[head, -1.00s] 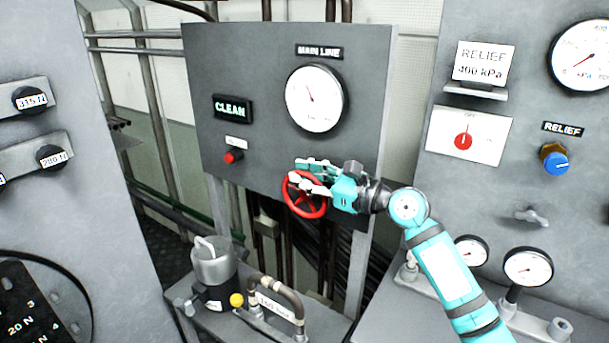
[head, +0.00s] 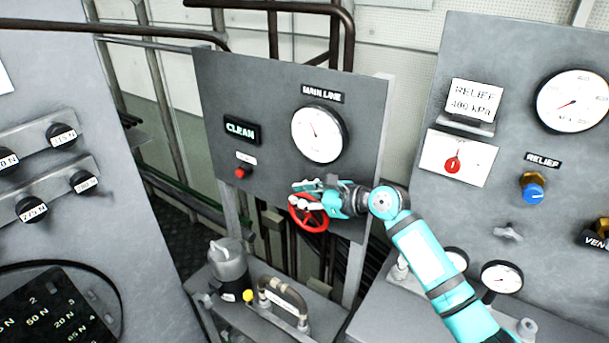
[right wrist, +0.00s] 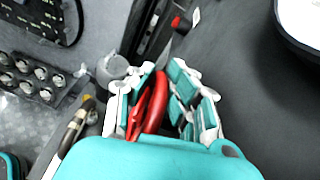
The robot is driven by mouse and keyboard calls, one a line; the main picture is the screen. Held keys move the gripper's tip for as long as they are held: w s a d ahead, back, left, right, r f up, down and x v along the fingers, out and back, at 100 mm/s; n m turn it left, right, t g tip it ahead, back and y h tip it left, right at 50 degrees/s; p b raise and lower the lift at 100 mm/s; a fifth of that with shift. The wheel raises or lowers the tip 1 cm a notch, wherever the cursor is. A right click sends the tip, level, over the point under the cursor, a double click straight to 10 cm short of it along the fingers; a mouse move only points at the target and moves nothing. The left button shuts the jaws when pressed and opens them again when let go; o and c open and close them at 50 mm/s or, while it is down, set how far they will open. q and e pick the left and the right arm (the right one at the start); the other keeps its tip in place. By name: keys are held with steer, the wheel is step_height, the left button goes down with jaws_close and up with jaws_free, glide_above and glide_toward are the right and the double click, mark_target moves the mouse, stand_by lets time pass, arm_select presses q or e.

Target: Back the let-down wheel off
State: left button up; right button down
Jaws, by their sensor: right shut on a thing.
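The red let-down wheel (head: 310,213) is at the lower edge of the grey MAIN LINE panel (head: 224,100) in the head view. My right gripper (head: 308,195) is at the wheel's upper part, coming from the right, and is shut on its rim. In the right wrist view the red rim (right wrist: 158,100) lies between the two fingers (right wrist: 165,95), near the left one. Part of the wheel is hidden by the fingers. The MAIN LINE gauge (head: 319,134) above it has its needle pointing up and left. My left gripper is not in view.
A red button (head: 243,172) and a lit CLEAN sign (head: 241,130) are left of the gauge. A metal canister (head: 228,262) and a bent pipe (head: 285,290) stand below. The RELIEF panel (head: 500,200), with a blue knob (head: 533,190), is at right.

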steer(key=shift+w+a+f+g+h+p, duration=0.1)
steer(key=shift+w+a+g+h+p, duration=0.1)
steer(key=shift+g+h, duration=0.3)
steer(key=shift+w+a+f+g+h+p, duration=0.1)
steer(key=shift+w+a+g+h+p, duration=0.15)
steer(key=shift+h, duration=0.45)
steer(key=c, duration=1.6)
jaws_free()
steer(key=shift+d, duration=0.1)
steer(key=v, duration=1.2)
